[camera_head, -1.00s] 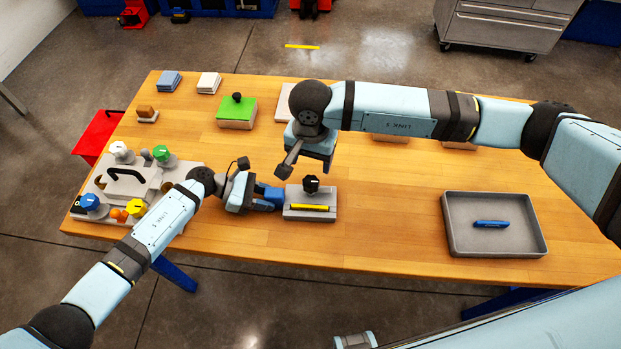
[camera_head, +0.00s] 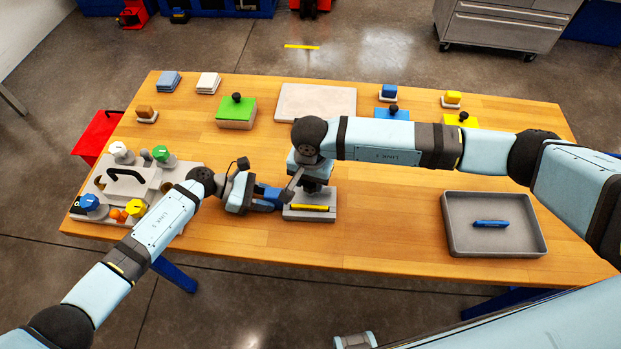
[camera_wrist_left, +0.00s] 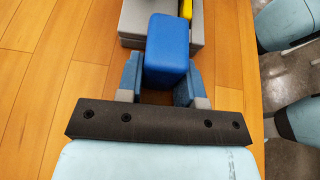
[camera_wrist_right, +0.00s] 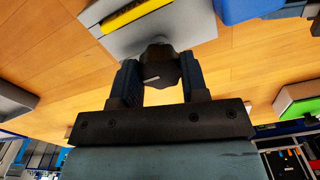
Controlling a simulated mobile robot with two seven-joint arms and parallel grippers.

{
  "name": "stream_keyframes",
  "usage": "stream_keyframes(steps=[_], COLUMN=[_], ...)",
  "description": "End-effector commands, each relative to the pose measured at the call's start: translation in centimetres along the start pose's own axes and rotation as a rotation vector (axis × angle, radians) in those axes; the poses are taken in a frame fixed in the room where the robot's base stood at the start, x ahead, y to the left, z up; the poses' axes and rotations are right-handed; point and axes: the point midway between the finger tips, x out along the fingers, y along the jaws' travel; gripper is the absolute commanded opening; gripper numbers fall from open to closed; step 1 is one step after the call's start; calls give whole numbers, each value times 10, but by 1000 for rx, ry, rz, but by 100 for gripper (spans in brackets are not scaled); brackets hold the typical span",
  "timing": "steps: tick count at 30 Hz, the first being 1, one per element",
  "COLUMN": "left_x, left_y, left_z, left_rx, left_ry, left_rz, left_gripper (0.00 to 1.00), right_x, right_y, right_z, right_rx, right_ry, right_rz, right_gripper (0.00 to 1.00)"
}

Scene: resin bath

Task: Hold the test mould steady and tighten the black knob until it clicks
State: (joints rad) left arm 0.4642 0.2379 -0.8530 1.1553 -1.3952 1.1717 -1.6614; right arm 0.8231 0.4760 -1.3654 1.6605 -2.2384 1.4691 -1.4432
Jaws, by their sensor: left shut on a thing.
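The test mould (camera_head: 310,213) is a grey block with a yellow strip on its near side, on the wooden table. My left gripper (camera_head: 268,197) is shut on the mould's blue handle block (camera_wrist_left: 167,45), at the mould's left side. The black knob (camera_wrist_right: 160,68) on top of the mould has a white mark. My right gripper (camera_wrist_right: 159,75) is above the mould, its open fingers on either side of the knob. In the head view the knob is hidden behind my right gripper (camera_head: 313,185).
A grey tray (camera_head: 460,248) with a blue piece (camera_head: 490,224) stands at right. A grey fixture with coloured knobs (camera_head: 185,174) stands at left. Green (camera_head: 236,122), blue and yellow blocks and a pale plate (camera_head: 316,102) line the back. The table's front strip is clear.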

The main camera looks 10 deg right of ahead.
Motion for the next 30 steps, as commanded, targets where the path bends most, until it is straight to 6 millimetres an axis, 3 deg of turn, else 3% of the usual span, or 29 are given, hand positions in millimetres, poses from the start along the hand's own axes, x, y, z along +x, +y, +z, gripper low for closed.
stream_keyframes(steps=[3, 14, 30], left_x=[0, 0, 0], left_y=[0, 0, 0], left_z=[0, 0, 0], left_rx=[0, 0, 0], left_ry=[0, 0, 0], left_rz=[0, 0, 1], left_gripper=[0, 0, 0], right_x=[0, 0, -1], right_y=[0, 0, 0], right_z=[0, 0, 0], right_rx=[0, 58, 498], right_ry=[0, 0, 0], right_rz=[0, 1, 1], right_gripper=[17, 17, 17])
